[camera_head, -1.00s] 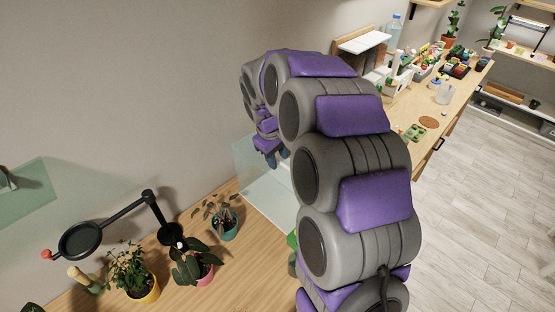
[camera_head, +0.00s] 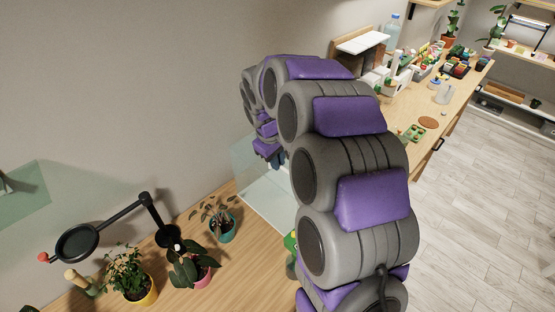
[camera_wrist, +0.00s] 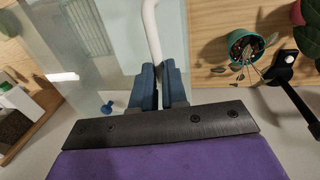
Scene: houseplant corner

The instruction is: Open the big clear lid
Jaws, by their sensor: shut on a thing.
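The big clear lid (camera_wrist: 95,75) looks like a pale see-through pane in the wrist view, beside and behind my fingers. A white rod-like handle (camera_wrist: 152,30) runs down between the blue fingers of my gripper (camera_wrist: 158,82), which are shut on it. In the head view, the clear glass case (camera_head: 265,203) stands on the wooden table against the wall. My gripper (camera_head: 270,160) is at the case's top, partly hidden behind my arm. I cannot tell how far the lid is raised.
A potted plant in a teal pot (camera_head: 222,230) stands just left of the case. Plants in pink (camera_head: 203,277) and yellow (camera_head: 140,290) pots and a black magnifier arm (camera_head: 150,210) stand farther left. A long bench with pots (camera_head: 440,100) lies behind my arm.

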